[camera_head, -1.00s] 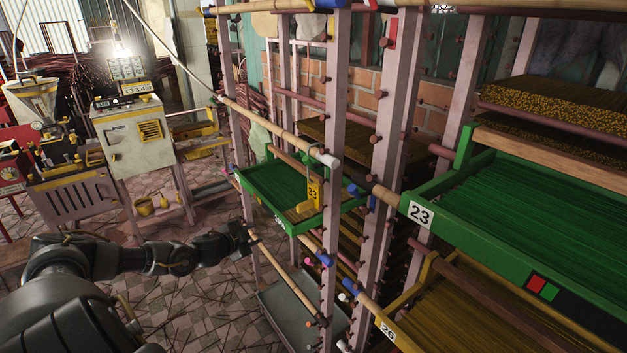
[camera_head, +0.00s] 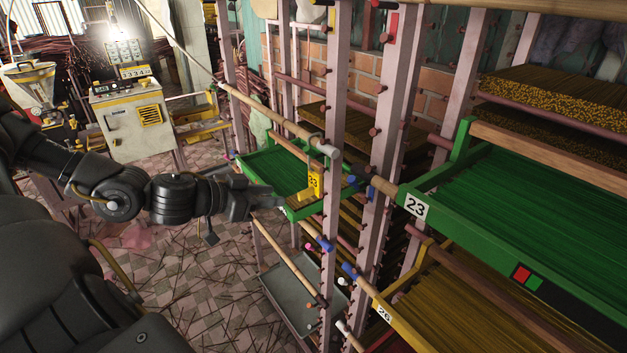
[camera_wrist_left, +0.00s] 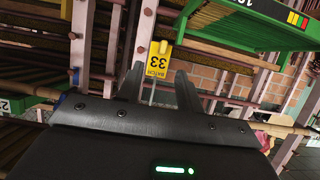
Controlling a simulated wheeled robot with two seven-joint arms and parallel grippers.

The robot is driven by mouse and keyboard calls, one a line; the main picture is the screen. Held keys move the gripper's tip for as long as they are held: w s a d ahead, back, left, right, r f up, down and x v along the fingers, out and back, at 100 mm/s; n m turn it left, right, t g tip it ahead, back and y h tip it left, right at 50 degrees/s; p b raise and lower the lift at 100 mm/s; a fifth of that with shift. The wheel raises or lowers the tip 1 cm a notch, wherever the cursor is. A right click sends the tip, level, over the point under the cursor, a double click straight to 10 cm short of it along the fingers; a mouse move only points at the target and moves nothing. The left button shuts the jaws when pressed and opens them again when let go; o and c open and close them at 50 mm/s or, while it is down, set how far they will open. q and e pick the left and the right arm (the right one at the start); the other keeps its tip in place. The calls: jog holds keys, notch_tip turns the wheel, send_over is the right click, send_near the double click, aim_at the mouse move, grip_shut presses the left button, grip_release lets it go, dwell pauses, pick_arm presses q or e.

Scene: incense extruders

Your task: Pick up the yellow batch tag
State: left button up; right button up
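The yellow batch tag (camera_head: 315,181), numbered 33, hangs upright at the end of a wooden rod (camera_head: 270,115) on the rack, in front of the green tray (camera_head: 262,162). In the left wrist view the tag (camera_wrist_left: 158,62) appears upside down, just beyond the gap between my fingertips. My left gripper (camera_head: 280,200) points at the tag from the left and a little below, apart from it. In the left wrist view its two fingers (camera_wrist_left: 158,74) are spread with nothing between them. My right gripper is not in view.
Pink rack posts (camera_head: 333,130) with pegs stand close beside and behind the tag. Larger trays, one a green tray marked 23 (camera_head: 430,197), fill the right side. A grey tray (camera_head: 290,290) sits lower on the rack. A control cabinet (camera_head: 135,120) stands back left over tiled floor.

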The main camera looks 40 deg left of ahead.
aim_at(301, 192)
pick_arm(q)
jog(key=x, duration=0.3)
jog(key=shift+w+d, duration=0.1)
jog(key=shift+w, duration=0.1)
jog(key=shift+w+f+p, duration=0.15)
jog(key=shift+w+p, duration=0.15)
jog(key=shift+w, duration=0.05)
jog(key=shift+w+d+p, duration=0.2)
jog(key=shift+w+p, duration=0.1)
jog(key=shift+w, duration=0.1)
jog(key=shift+w+d+f+p, duration=0.1)
jog(key=shift+w+f+p, duration=0.05)
jog(key=shift+w+p, duration=0.35)
jog(key=shift+w+f+p, duration=0.1)
jog(key=shift+w+p, duration=0.15)
jog(key=shift+w, duration=0.4)
jog(key=shift+p+x, duration=0.35)
jog(key=shift+x, duration=0.7)
jog(key=shift+f, duration=0.2)
jog(key=shift+s, duration=0.1)
grip_shut()
